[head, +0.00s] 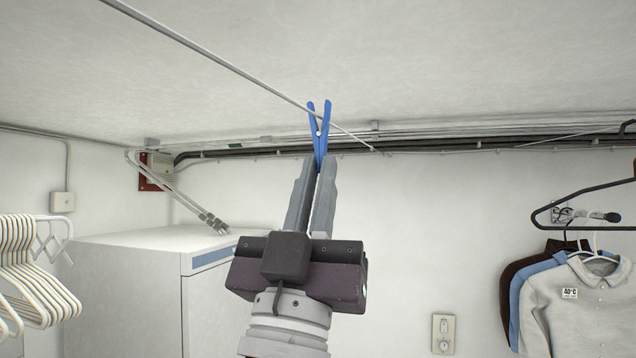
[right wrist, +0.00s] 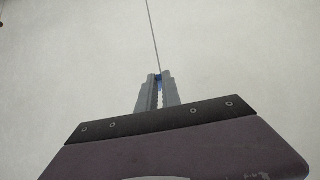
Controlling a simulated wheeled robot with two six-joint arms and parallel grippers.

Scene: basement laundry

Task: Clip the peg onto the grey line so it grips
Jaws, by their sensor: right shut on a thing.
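The blue peg (head: 319,135) stands upright in the tips of my right gripper (head: 319,165), which is shut on its lower end. Its two upper prongs are spread apart in a V. The thin grey line (head: 215,62) runs from the upper left down to the far wall and crosses the picture at the prongs. I cannot tell whether it lies between them or passes in front or behind. In the right wrist view, a bit of the blue peg (right wrist: 158,77) shows between the fingertips, and the line (right wrist: 152,30) runs up from there. My left gripper is not in view.
Pipes and cables (head: 440,146) run along the top of the far wall. A white cabinet (head: 130,290) stands at left, beside white hangers (head: 35,270). Shirts (head: 590,300) hang at right near a black hanger (head: 590,208). The ceiling is close above the line.

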